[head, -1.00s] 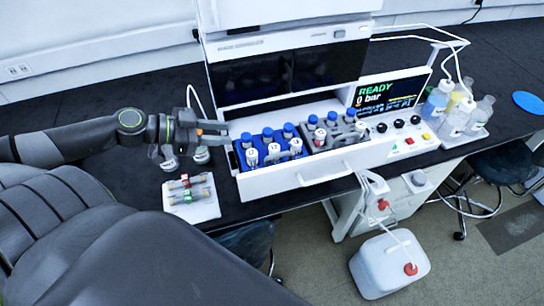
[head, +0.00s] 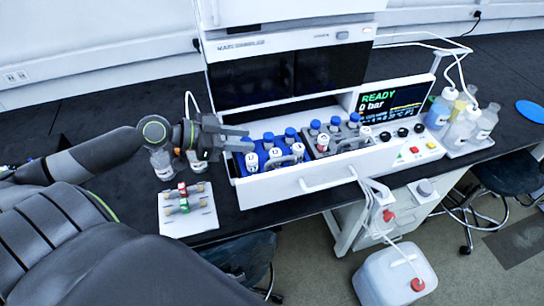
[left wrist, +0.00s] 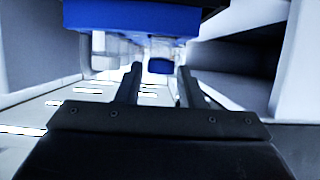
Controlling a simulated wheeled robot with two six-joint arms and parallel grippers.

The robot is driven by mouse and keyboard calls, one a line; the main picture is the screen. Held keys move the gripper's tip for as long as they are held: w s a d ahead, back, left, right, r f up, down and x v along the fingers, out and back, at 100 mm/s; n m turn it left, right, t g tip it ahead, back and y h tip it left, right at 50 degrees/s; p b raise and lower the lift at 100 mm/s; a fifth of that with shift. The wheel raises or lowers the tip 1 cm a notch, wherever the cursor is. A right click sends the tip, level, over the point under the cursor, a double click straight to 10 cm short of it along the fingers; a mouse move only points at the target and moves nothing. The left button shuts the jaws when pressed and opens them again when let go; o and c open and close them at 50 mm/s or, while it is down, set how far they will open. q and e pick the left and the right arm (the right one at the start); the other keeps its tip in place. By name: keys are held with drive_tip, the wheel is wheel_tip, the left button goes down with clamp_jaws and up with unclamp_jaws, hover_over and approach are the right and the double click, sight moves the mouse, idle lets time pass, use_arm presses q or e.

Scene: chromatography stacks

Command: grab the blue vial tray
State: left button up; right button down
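The blue vial tray (head: 263,151) sits in the left half of the open white drawer and holds several blue-capped vials with white labels. A grey vial tray (head: 333,137) with similar vials stands right beside it. My left gripper (head: 242,138) is at the blue tray's left back edge, fingers pointing right, apart and empty. In the left wrist view the gripper's fingers (left wrist: 158,78) are apart, with a small blue shape (left wrist: 160,66) beyond them and a larger blue block at the top. Whether the fingers touch anything is unclear. My right gripper is not in view.
The white instrument's drawer (head: 313,181) stands out over the bench edge. A white plate (head: 188,212) with small tubes lies left of it, with bottles (head: 163,163) behind. A screen (head: 392,101) and a bottle tray (head: 467,147) are to the right.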

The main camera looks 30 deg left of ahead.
sight(260, 147)
use_arm(q)
drive_tip(key=shift+p+x, duration=0.75)
drive_tip(key=shift+x, duration=0.65)
drive_tip(key=shift+p+x, duration=0.35)
drive_tip(key=shift+x, duration=0.85)
drive_tip(key=shift+r, duration=0.1)
clamp_jaws()
